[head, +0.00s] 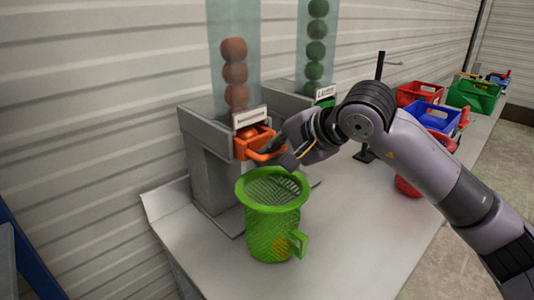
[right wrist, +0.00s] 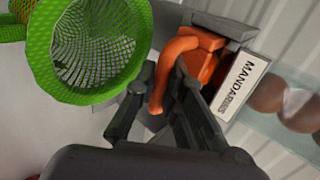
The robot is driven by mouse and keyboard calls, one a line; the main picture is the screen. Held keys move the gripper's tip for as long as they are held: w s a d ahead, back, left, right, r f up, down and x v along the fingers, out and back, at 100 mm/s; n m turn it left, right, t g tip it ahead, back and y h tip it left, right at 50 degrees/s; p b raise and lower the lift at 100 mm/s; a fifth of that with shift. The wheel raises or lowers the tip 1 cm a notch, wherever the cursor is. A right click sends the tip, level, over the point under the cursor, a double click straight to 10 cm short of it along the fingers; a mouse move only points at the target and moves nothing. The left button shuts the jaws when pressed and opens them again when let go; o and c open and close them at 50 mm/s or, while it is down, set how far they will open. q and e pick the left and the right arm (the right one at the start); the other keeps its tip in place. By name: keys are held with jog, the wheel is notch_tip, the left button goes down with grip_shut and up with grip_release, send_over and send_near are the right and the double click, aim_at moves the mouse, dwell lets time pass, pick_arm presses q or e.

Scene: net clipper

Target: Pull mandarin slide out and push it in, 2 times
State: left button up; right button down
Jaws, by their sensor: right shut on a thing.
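The mandarin slide (head: 243,144) is an orange drawer with a loop handle, at the front of a grey dispenser under a clear tube of mandarins (head: 235,73). One orange fruit shows in the slide. My right gripper (head: 281,152) is at the handle. In the right wrist view the orange handle (right wrist: 157,90) lies between the fingers of the right gripper (right wrist: 160,100), which are shut on it, beside the MANDARINS label (right wrist: 242,85). A green mesh basket (head: 272,222) stands upright below the slide, with something orange inside near its bottom. My left gripper is not in view.
A second dispenser with green fruit (head: 316,50) and its label stands just right, partly behind my right arm. Red, blue and green crates (head: 474,96) stand further back right. The table front right of the basket is clear.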

jog(key=s+d+b, duration=0.3)
jog(key=s+d, duration=0.2)
jog(key=shift+s+d+r, duration=0.15)
jog(key=shift+s+d, duration=0.1)
jog(key=shift+d, duration=0.1)
dwell(0.4)
jog(key=shift+w+a, duration=0.1)
dwell(0.5)
jog(key=w+a+p, duration=0.1)
jog(key=w+a, duration=0.6)
jog(key=shift+w, duration=0.15)
dwell(0.8)
jog(key=shift+a, duration=0.1)
jog(key=c, duration=1.7)
grip_release()
jog(key=shift+o, duration=0.5)
